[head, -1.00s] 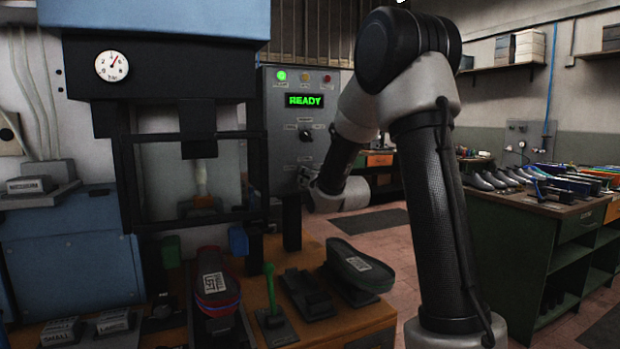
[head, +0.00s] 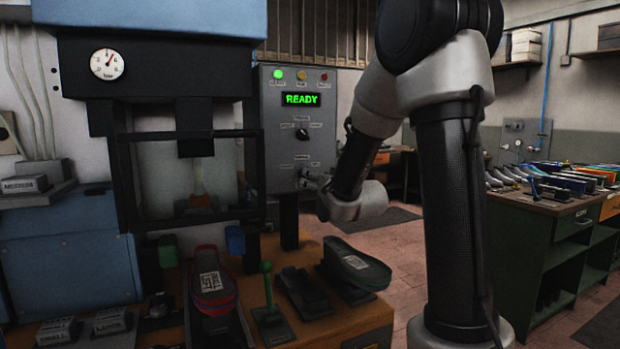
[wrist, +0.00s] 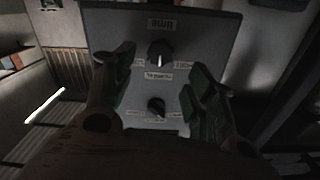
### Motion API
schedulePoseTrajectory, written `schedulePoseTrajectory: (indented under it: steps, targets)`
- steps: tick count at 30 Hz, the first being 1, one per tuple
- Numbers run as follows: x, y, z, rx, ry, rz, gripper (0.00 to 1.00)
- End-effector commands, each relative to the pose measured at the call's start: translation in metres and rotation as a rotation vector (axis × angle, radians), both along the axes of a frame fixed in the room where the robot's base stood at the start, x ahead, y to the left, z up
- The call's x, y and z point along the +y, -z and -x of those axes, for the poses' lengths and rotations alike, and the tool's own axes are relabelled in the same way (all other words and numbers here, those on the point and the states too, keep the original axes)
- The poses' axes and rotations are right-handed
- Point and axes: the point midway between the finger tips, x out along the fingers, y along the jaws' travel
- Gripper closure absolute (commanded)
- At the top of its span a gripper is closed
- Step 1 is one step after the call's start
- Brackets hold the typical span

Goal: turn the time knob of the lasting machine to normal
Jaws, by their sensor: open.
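The lasting machine's grey control panel (head: 270,155) carries a lit green READY display (head: 301,99) and two dark knobs. In the wrist view the panel appears upside down, with a "Time" label (wrist: 160,25) near its top edge. The time knob (wrist: 160,53) is beside that label, with small labels around it; one between the two knobs seems to read normal. A pale mark on the knob faces that label. The other knob (wrist: 155,107) also shows in the head view (head: 302,133). My gripper (wrist: 160,62) is open, its fingers either side of the time knob, apart from it.
The black press frame (head: 127,180) stands left of the panel. A green-handled lever (head: 267,285), a red-edged shoe (head: 212,285) and another dark shoe (head: 355,265) are on the wooden bench below. A green workbench (head: 535,265) with shoes stands at right.

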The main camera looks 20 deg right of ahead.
Motion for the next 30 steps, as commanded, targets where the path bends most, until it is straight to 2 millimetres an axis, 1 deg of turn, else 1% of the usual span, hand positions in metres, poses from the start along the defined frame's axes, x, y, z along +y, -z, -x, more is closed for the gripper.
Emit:
schedulePoseTrajectory:
  steps: [1,3,6,9,12,25,26,28,29,30]
  targets:
    - [0.000,-0.001,0.011,0.000,0.000,0.000,0.44]
    - [0.000,0.000,0.023,0.000,0.000,0.000,0.44]
    - [0.000,0.000,0.036,0.000,0.001,0.000,0.44]
    - [0.000,0.000,0.043,0.000,0.001,0.000,0.44]
    - [0.000,0.000,0.045,0.000,0.000,-0.001,0.44]
    - [0.000,0.000,0.045,0.001,0.001,0.003,0.44]
    - [0.000,0.002,0.045,0.009,0.001,0.008,0.44]
    - [-0.001,0.015,0.045,0.061,0.005,0.022,0.44]
    - [-0.002,0.023,0.046,0.097,0.008,0.030,0.44]
    - [-0.004,0.039,0.048,0.163,0.013,0.040,0.44]
